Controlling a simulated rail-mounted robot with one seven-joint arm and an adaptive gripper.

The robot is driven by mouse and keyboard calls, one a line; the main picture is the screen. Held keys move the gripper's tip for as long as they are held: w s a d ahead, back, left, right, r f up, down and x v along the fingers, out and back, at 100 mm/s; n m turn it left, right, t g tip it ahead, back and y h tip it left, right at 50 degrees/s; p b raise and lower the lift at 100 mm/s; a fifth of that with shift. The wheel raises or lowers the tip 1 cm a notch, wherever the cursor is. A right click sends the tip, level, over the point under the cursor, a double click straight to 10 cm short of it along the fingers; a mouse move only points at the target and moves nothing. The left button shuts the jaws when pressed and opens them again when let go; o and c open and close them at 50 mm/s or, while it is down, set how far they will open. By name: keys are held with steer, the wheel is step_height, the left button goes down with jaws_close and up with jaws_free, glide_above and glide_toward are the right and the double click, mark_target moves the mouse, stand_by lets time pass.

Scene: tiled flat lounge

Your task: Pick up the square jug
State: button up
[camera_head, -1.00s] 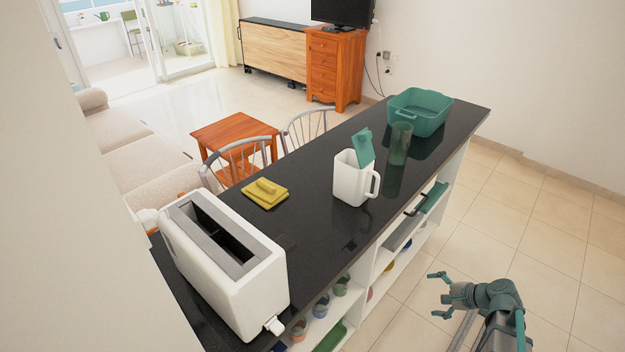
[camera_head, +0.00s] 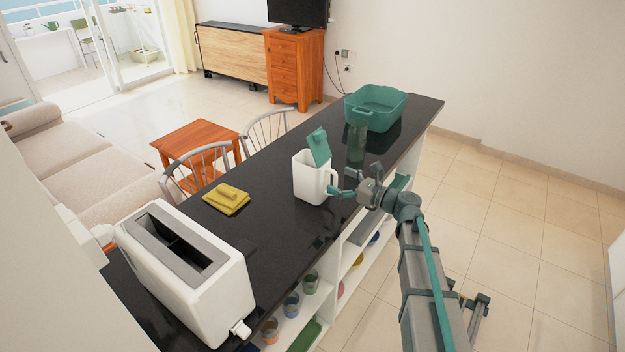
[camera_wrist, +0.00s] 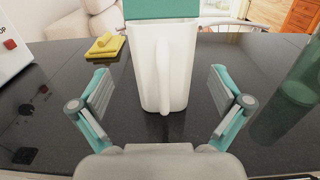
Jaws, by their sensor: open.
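The square jug (camera_head: 309,180) is white with a raised teal lid and stands upright on the black counter (camera_head: 262,232). In the wrist view the jug (camera_wrist: 147,68) is straight ahead, with its handle facing me. My gripper (camera_head: 346,192) is at the jug's right side in the head view, close to the handle. In the wrist view my gripper (camera_wrist: 162,92) is open, one finger on each side of the handle and jug, with gaps on both sides. Nothing is held. Whether the fingers reach past the handle is hard to tell.
A teal basin (camera_head: 376,108) is at the far end. A yellow cloth (camera_head: 227,200) and a white toaster (camera_head: 180,270) are on the counter's left part.

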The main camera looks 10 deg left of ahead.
mark_target(326, 173)
steer(key=p+x, duration=0.2)
steer(key=x, duration=0.5)
steer(key=shift+w+a, duration=0.1)
steer(key=shift+w, duration=0.15)
steer(key=c, duration=1.6)
